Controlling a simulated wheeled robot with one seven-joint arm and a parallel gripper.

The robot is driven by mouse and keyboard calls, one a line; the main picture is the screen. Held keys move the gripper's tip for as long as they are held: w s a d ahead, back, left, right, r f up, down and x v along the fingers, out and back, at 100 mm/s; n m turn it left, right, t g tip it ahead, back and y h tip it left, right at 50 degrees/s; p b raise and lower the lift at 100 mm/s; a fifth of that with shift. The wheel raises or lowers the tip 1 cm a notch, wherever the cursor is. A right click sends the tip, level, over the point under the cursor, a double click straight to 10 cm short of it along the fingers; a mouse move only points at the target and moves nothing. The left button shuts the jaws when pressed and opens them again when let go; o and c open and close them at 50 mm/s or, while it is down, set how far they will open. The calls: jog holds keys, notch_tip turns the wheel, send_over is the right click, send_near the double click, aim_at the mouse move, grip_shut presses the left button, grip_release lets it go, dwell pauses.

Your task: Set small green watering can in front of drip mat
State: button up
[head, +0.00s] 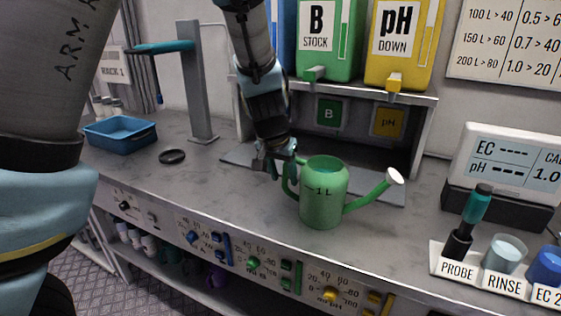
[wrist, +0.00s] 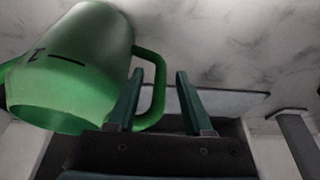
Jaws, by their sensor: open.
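The small green watering can (head: 322,196) stands upright on the grey counter, marked 1L, with its spout (head: 372,194) to the right and its handle on the left. In the wrist view the can (wrist: 85,60) fills the upper left. The dark flat drip mat (head: 240,156) lies behind the can, under the shelf; the can and my arm hide part of it. My gripper (head: 281,168) is at the can's handle.
A shelf above the mat holds a green B stock container (head: 328,60) and a yellow pH down container (head: 400,50). A blue tray (head: 120,136) and black disc (head: 172,156) lie left. A probe and cups stand in a white holder (head: 476,272) at right.

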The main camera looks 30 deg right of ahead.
jog(key=p+v, duration=0.2)
jog(key=v, duration=0.9)
jog(key=shift+a, duration=0.2)
jog(key=w+a+f+n+y, duration=0.1)
jog(key=w+a+f+n, duration=0.2)
jog(key=a, duration=1)
jog(key=w+a+f+n+y, duration=0.1)
jog(key=w+a+n, duration=0.3)
jog(key=a, duration=0.9)
jog(key=s+a+f+n+y, duration=0.1)
jog(key=s+a+n, duration=0.2)
jog(key=a, duration=0.7)
jog(key=shift+f+g, duration=0.3)
jog(key=shift+g, duration=0.1)
jog(key=shift+a, duration=0.1)
